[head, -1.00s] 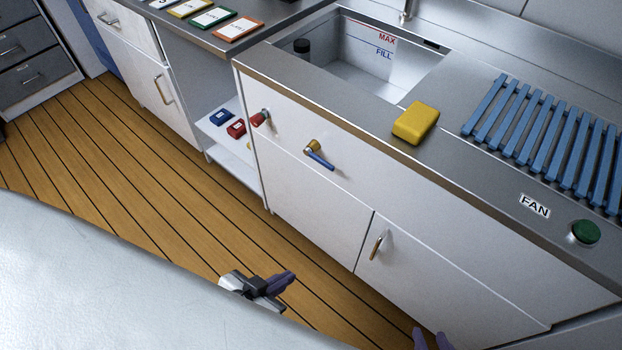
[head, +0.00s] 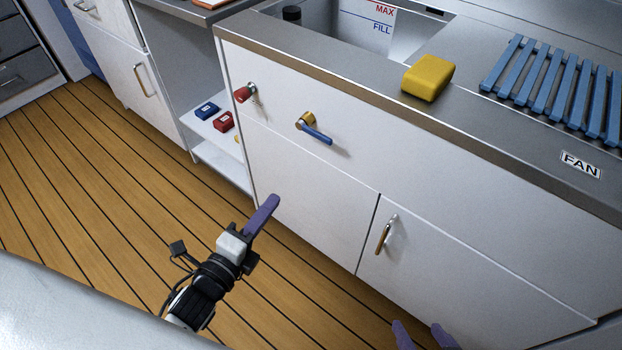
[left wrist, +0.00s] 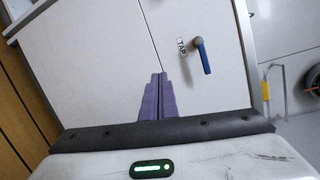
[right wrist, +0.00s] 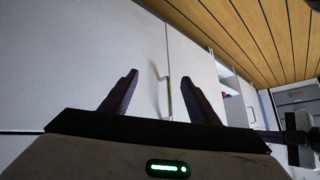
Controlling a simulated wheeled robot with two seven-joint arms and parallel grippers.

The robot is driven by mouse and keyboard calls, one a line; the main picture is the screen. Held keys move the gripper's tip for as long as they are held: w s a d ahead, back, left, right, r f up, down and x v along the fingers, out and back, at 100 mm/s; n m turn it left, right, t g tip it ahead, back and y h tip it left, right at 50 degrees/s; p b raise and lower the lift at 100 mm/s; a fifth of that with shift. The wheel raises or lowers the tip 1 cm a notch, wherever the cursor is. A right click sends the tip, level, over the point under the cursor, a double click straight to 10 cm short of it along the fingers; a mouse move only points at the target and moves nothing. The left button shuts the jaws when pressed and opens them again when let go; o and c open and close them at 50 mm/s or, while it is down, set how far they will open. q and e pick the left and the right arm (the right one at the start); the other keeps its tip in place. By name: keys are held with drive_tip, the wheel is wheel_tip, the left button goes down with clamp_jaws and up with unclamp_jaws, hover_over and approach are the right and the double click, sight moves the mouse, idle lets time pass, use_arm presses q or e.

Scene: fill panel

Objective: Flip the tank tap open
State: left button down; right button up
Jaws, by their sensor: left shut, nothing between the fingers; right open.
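The tap on the white front panel has a brass body (head: 306,120) and a blue lever (head: 318,135). The lever lies roughly parallel to the counter edge, pointing right. My right gripper (head: 423,334) is open and empty, low by the cabinet.
A red knob (head: 242,94) sits left of the tap on the same panel. A door handle (head: 386,234) is below right; it also shows between the right fingers (right wrist: 169,95). A yellow block (head: 428,78) lies on the counter. Wooden floor (head: 95,215) is clear at left.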

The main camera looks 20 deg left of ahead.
sight(314, 132)
use_arm(q)
drive_tip(key=w+m+t+h+b, duration=0.1)
drive_tip(key=m+b, duration=0.1)
drive_tip(key=m, duration=0.4)
drive_tip(key=d+m+t+h+b, duration=0.1)
drive_tip(key=m+h+b, duration=0.1)
drive_tip(key=m, duration=0.4)
drive_tip(key=w+d+m+t+h+b, duration=0.1)
drive_tip(key=m+b, duration=0.2)
drive_tip(key=m, duration=0.3)
drive_tip(key=shift+w+f+h, duration=0.3)
drive_tip(key=shift+w+h, duration=0.05)
drive_tip(key=shift+h, duration=0.05)
use_arm(e)
drive_tip(key=shift+y, duration=0.4)
drive_tip(key=f, duration=0.2)
drive_tip(key=a+f, duration=0.2)
drive_tip(key=f, duration=0.1)
drive_tip(key=shift+w+f, duration=0.2)
drive_tip(key=shift+f, duration=0.1)
use_arm(q)
drive_tip(key=w+d+r, duration=0.3)
drive_tip(key=w+r, duration=0.3)
drive_tip(key=w, duration=0.3)
drive_tip(key=shift+d+r, duration=0.2)
drive_tip(key=shift+r, duration=0.05)
use_arm(e)
drive_tip(key=shift+w+d+r, duration=0.1)
drive_tip(key=shift+r, duration=0.05)
drive_tip(key=shift+d, duration=0.15)
